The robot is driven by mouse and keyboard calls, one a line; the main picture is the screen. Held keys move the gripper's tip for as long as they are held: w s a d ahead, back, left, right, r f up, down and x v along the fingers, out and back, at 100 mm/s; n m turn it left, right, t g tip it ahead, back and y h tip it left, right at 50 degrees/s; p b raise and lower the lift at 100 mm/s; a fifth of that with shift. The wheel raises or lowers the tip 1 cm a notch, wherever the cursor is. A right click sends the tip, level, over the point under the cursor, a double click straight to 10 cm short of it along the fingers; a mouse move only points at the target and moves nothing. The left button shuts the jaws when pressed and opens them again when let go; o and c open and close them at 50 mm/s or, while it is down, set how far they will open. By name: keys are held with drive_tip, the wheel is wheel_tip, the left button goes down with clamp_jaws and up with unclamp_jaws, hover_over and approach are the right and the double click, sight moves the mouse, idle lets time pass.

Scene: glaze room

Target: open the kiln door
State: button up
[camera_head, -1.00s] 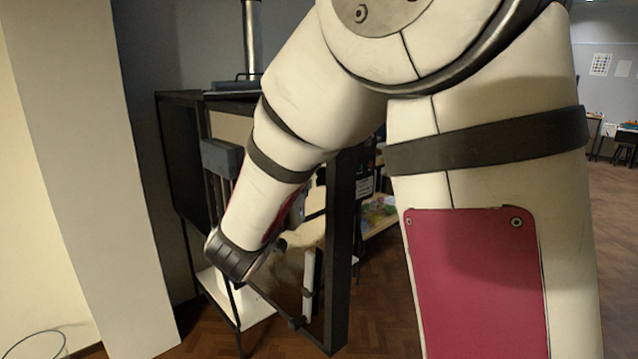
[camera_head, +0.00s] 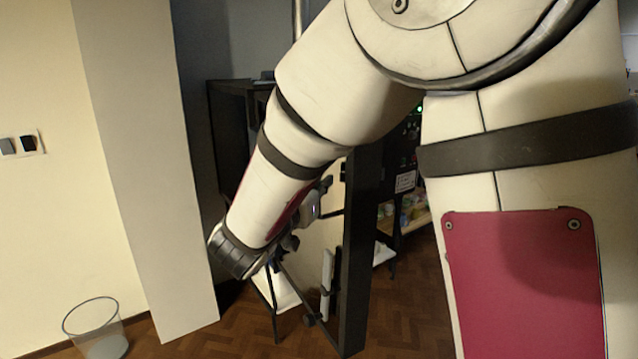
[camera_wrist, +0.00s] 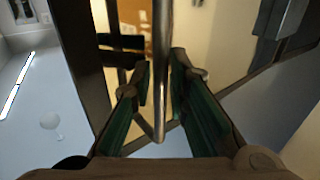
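The black kiln (camera_head: 228,125) stands behind my arm in the head view, largely hidden. Its door (camera_head: 360,250) stands swung out from the body, seen nearly edge-on as a dark upright slab with a pale face to its left. A pale upright bar (camera_head: 327,285) shows beside the door's lower part. My gripper (camera_head: 285,248) is left of the door, partly hidden by my own wrist. In the wrist view, the green-padded fingers of my gripper (camera_wrist: 161,85) are apart. A metal bar (camera_wrist: 162,50) runs upright between them; firm contact with the pads is not clear.
A shelf with coloured items (camera_head: 408,212) is behind the door. Wood floor (camera_head: 205,343) is clear in front of the pillar.

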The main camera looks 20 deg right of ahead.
drive_tip(key=shift+o, duration=0.4)
drive_tip(key=v, duration=1.2)
drive_tip(key=shift+w, duration=0.1)
drive_tip(key=w+a+r+n+t+y, duration=0.3)
drive_tip(key=w+a+y, duration=0.1)
drive_tip(key=y, duration=0.5)
drive_tip(key=s+a+n+g+y, duration=0.2)
drive_tip(key=s+n+y, duration=0.2)
drive_tip(key=y, duration=0.2)
drive_tip(key=s+d+f+g, duration=0.2)
drive_tip(key=s+d+g, duration=0.1)
drive_tip(key=s, duration=0.5)
drive_tip(key=s+d+f+n+g+h, duration=0.1)
drive_tip(key=s+d+f+g, duration=0.2)
drive_tip(key=s, duration=0.5)
drive_tip(key=s+d+f+n+g+h, duration=0.1)
drive_tip(key=s+d+f+g, duration=0.2)
drive_tip(key=s+d, duration=0.2)
drive_tip(key=s, duration=0.3)
drive_tip(key=shift+d+f+g, duration=0.2)
drive_tip(key=shift+d+g, duration=0.1)
drive_tip(key=shift+d, duration=0.05)
